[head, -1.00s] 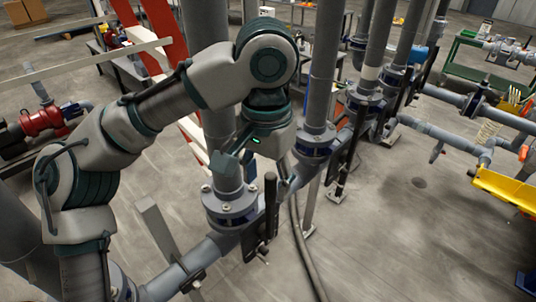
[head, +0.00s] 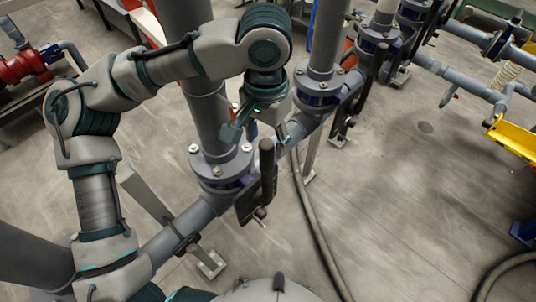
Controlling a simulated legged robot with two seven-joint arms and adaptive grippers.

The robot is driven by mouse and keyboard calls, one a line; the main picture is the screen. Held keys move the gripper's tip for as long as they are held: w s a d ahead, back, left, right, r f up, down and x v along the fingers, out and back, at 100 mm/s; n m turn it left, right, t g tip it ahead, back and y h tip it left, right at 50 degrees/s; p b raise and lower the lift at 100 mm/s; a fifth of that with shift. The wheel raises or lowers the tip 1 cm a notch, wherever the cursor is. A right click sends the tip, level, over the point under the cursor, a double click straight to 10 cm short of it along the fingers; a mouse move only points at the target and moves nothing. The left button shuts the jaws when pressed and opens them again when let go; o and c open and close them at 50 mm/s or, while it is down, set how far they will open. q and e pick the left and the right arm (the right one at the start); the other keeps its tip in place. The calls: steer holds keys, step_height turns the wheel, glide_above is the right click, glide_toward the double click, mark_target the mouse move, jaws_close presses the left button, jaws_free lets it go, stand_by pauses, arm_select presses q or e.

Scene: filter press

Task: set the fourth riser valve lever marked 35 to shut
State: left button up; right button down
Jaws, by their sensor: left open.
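A dark upright valve lever (head: 267,168) stands beside the nearest flanged riser (head: 209,125), on the horizontal header pipe. No number 35 is readable on it, and I cannot tell whether it is the fourth. My left gripper (head: 257,133) is open and points down just above and behind the lever's top. Its fingers spread to either side, and nothing shows between them. I cannot tell whether it touches the lever. More dark levers stand by the risers farther back, one of them near the second riser (head: 323,58). My right gripper is not in view.
The header pipe (head: 175,240) runs diagonally from lower left to upper right. A dark hose (head: 318,225) lies on the floor right of the lever. A yellow beam (head: 513,138) and grey pipes stand at right. Open concrete floor (head: 405,200) lies between.

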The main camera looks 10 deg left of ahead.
mark_target(267, 157)
arm_select(q)
steer(key=f, duration=0.4)
steer(key=shift+s+a+f, duration=0.25)
steer(key=shift+a, duration=0.1)
steer(key=shift+d+f, duration=0.1)
steer(key=shift+f, duration=0.2)
steer(key=shift+d+f, duration=0.25)
steer(key=shift+d, duration=0.3)
steer(key=c, duration=0.7)
steer(key=shift+a, duration=0.2)
steer(key=c, duration=0.4)
jaws_close()
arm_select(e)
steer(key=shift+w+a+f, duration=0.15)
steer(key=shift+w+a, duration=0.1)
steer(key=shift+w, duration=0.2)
